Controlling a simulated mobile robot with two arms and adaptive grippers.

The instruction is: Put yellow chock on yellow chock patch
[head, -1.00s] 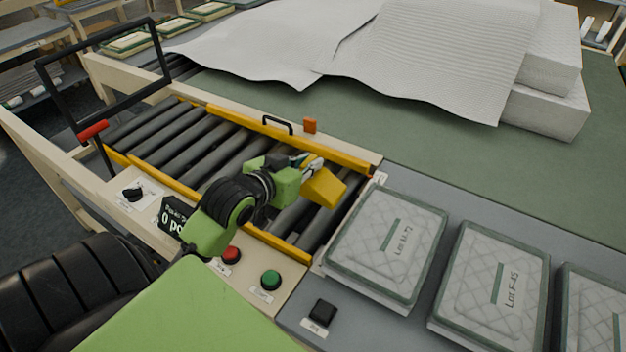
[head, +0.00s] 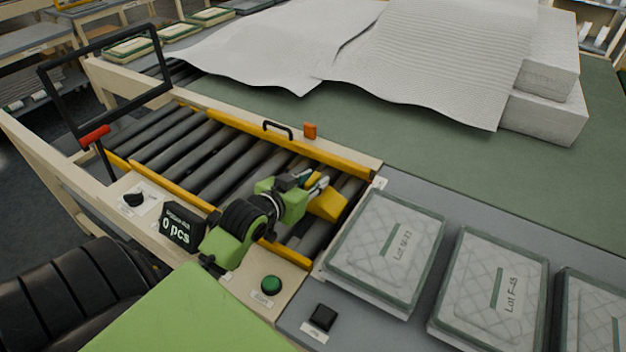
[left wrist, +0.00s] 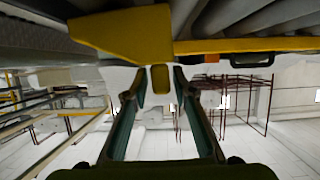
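The yellow chock (head: 327,205) is at the right end of the roller conveyor, low over or on the rollers; contact underneath is hidden. In the left wrist view the chock (left wrist: 130,35) is close ahead, with its small tab between my fingertips. My left gripper (head: 317,184) is just left of and above the chock in the head view. In the left wrist view my left gripper (left wrist: 160,82) has its fingers apart, with a narrow gap on each side of the tab. I cannot make out a yellow chock patch. My right gripper is not in view.
Yellow rails (head: 345,163) border the dark rollers (head: 200,150). A green button (head: 271,285) is near the front. Quilted packs (head: 385,245) lie right; white wadding (head: 430,60) lies behind.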

